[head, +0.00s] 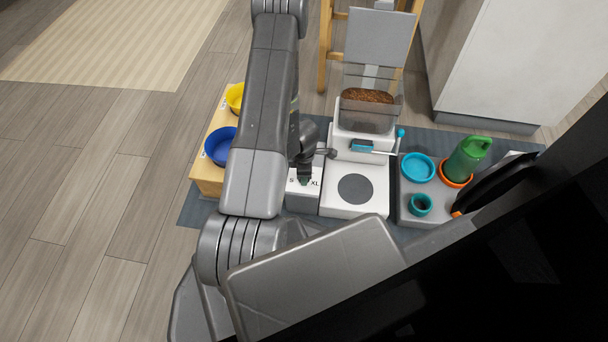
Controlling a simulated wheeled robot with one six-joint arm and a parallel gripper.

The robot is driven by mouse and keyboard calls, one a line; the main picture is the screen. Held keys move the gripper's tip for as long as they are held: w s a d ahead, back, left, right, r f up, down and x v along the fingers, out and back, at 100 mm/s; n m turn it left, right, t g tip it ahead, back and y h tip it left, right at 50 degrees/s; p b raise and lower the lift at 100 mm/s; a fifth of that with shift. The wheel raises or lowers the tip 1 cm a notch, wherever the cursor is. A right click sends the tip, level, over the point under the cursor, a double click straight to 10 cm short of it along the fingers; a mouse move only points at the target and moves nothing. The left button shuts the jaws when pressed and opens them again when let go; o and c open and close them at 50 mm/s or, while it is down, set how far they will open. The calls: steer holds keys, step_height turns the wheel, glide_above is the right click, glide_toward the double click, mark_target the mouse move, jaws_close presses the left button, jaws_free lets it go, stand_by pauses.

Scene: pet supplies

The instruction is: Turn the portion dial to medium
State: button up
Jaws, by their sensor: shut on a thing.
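A white panel with the printed marks S and XL (314,184) stands left of the feeder's scale plate. My gripper (304,176) points down over this panel, its jaws shut on the portion dial between the two marks. The dial is mostly hidden by the jaws, so I cannot tell where its pointer stands. The white feeder (360,143) stands just behind and to the right, with a clear hopper of brown kibble (367,96) on top.
A blue bowl (221,146) and a yellow bowl (235,97) sit on a wooden stand at left. At right, a grey tray (407,204) holds a cyan bowl (417,167), a teal cup (420,205) and a green bottle (468,160). A blue-handled lever (401,133) sticks out of the feeder.

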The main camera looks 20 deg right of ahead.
steer(key=shift+n, duration=1)
steer(key=o, duration=1)
steer(key=shift+c, duration=0.2)
step_height(320, 180, up, 14)
steer(key=p, duration=1.2)
steer(key=shift+f, duration=0.25)
step_height(320, 180, down, 13)
steer(key=b, duration=1.2)
steer(key=shift+f, duration=0.2)
